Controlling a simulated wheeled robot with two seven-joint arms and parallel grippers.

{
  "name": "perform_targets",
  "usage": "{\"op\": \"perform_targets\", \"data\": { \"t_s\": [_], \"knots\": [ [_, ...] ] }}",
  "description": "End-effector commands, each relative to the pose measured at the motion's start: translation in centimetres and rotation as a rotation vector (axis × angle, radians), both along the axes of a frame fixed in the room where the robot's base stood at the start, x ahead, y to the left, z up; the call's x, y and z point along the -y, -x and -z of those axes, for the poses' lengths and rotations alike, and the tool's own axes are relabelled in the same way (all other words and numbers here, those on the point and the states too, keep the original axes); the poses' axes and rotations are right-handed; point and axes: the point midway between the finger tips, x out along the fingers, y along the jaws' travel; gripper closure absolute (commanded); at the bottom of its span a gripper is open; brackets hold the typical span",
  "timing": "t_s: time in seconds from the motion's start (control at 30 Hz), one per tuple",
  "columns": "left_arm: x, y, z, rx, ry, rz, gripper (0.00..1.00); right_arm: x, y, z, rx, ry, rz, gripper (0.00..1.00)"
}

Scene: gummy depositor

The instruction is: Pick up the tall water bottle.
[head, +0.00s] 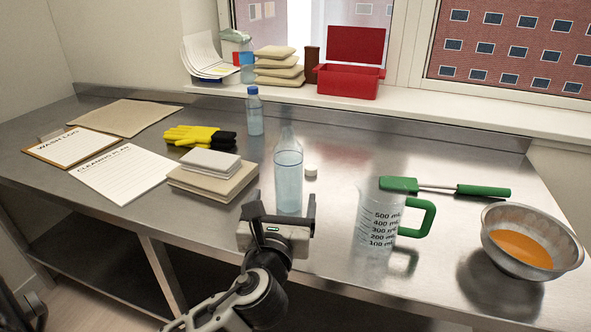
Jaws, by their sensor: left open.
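The tall water bottle (288,178) is clear, uncapped and filled with pale blue water. It stands upright near the middle of the steel table (335,255). My left gripper (281,210) is open in front of its base, with one finger on each side of it in the picture. I cannot tell whether the fingers reach around the bottle. A smaller bottle with a blue cap (255,112) stands behind it to the left. My right gripper is not in view.
A white cap (311,170) lies right of the tall bottle. A measuring jug (380,220), green spatula (445,187) and metal bowl (530,240) stand further right. Stacked cloths (213,175), yellow gloves (200,137) and papers (124,172) lie left. A red box (347,82) is on the sill.

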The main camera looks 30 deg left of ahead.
Motion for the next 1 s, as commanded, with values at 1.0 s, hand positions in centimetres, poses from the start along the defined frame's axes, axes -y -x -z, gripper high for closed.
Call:
{"op": "perform_targets", "data": {
  "t_s": [1.0],
  "knots": [
    [-6.5,-12.6,0.3,-0.001,0.008,0.000,0.17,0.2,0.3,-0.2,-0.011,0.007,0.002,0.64]
  ]
}}
